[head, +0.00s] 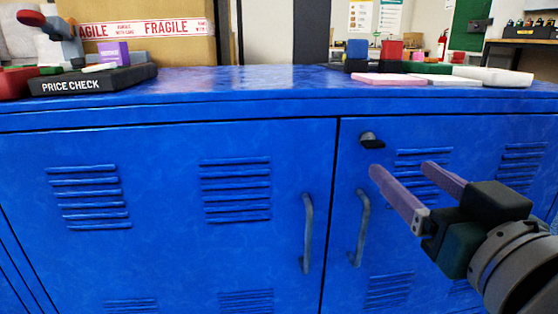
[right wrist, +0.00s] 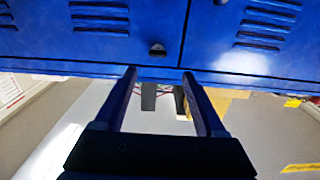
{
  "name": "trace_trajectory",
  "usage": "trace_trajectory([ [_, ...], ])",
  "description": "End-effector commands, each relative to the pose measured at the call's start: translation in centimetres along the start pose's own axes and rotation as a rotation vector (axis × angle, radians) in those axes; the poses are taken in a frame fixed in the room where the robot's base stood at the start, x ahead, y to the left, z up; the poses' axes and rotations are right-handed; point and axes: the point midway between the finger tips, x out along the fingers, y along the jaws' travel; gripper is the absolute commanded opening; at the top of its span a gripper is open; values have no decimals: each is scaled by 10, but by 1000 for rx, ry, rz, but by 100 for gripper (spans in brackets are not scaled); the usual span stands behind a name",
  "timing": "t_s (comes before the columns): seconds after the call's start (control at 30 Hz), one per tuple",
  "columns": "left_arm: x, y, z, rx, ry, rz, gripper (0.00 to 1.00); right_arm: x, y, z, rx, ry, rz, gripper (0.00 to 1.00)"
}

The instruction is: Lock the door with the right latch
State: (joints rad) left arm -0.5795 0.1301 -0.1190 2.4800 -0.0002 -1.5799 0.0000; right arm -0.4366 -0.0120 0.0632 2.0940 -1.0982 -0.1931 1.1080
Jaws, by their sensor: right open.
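The blue cabinet has a left door (head: 150,140) and a right door (head: 345,270), both flush with the front. The right latch (head: 372,139) is a small dark knob with a grey base near the right door's top inner corner; it also shows in the right wrist view (right wrist: 157,51). Its tab looks roughly level, but its exact angle is hard to tell. My right gripper (head: 401,168) is open and empty, with its purple fingers in front of the right door, close to the latch and slightly below and right of it in the head view. My left gripper is not in view.
Grey vertical handles stick out from the left door (head: 307,235) and right door (head: 360,230). On the cabinet top stand a black price check tray (head: 95,83) at left and coloured items, including a pink slab (head: 388,79), at right. The middle of the top is clear.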

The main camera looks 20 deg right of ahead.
Motion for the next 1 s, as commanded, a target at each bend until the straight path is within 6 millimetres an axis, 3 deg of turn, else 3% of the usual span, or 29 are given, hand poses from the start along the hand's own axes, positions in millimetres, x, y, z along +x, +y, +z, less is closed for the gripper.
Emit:
trace_trajectory([
  [0.5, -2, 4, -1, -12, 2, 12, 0, 83, 0, -2, -2, 2, 0, 72],
  [0.93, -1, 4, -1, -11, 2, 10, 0, 94, 1, -2, -1, -1, 2, 72],
  [1.0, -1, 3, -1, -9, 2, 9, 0, 93, 1, -2, -1, -1, 2, 65],
])
